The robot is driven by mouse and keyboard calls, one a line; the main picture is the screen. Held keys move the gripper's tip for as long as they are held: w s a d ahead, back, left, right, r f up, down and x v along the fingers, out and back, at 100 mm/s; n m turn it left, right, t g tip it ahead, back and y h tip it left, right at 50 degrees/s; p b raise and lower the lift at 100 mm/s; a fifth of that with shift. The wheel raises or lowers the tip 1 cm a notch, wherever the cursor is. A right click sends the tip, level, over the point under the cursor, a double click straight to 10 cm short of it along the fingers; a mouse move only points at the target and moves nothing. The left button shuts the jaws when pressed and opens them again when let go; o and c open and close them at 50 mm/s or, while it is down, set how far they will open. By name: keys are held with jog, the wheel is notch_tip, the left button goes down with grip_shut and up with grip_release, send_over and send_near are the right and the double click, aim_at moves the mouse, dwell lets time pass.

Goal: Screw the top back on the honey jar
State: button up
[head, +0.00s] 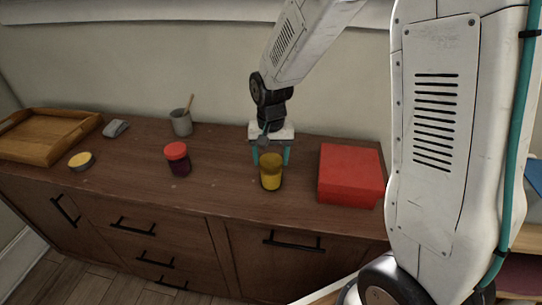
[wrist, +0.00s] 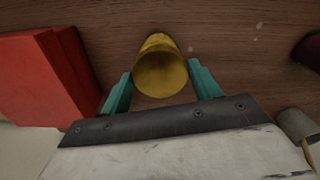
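The honey jar (head: 271,175) is a yellow jar standing upright near the counter's front edge. From above, in the wrist view (wrist: 160,72), its round top looks plain dark yellow, with no separate cap visible. My gripper (head: 271,156) points down just behind the jar. Its teal fingers are apart, one on each side of the jar in the wrist view (wrist: 160,78), with nothing clearly clamped. I cannot tell whether either finger touches the glass. A flat round piece (head: 81,161), yellow on top with a dark side, lies at the far left and may be the top.
A red box (head: 350,176) stands close to the right of the jar. To the left are a dark jar with a red lid (head: 177,158), a grey cup (head: 181,123) holding a stick, a grey mouse-like object (head: 116,128) and a wooden tray (head: 42,150). The counter between jars is clear.

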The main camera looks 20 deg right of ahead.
jog(key=shift+c, duration=0.3)
dwell(0.4)
jog(key=shift+m, duration=1.5)
jog(key=shift+m, duration=1.5)
jog(key=shift+m, duration=1.5)
